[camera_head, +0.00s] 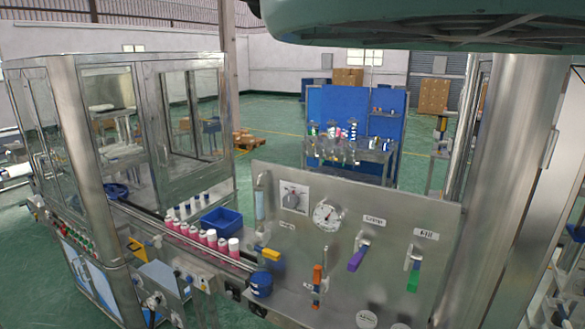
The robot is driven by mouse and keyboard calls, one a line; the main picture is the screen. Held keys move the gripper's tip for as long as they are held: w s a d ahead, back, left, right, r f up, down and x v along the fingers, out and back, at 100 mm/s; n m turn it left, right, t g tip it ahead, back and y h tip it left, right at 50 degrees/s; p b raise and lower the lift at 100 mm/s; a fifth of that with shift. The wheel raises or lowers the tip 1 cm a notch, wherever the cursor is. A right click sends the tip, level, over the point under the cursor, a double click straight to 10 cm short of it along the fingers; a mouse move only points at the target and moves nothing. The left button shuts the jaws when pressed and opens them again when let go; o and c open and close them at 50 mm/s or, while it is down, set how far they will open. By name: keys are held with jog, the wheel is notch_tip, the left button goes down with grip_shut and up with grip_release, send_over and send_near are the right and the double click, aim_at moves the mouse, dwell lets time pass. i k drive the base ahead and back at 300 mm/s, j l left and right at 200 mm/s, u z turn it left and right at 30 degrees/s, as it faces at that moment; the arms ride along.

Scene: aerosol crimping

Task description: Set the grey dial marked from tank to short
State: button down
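The grey dial (291,198) sits on a white square plate near the upper left of the steel control panel (390,273). Marks surround it on the plate. They are too small to read, so I cannot tell which setting it points to. My gripper is not in view, and nothing covers the dial.
A round white gauge (327,215) is just right of the dial. The panel also bears a purple lever (357,258), a green lever (413,281) and an orange-handled lever (317,274). Pink cans (212,238) and a blue bin (222,222) stand left of it.

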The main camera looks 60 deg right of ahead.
aim_at(290, 201)
jog(key=z, duration=1.05)
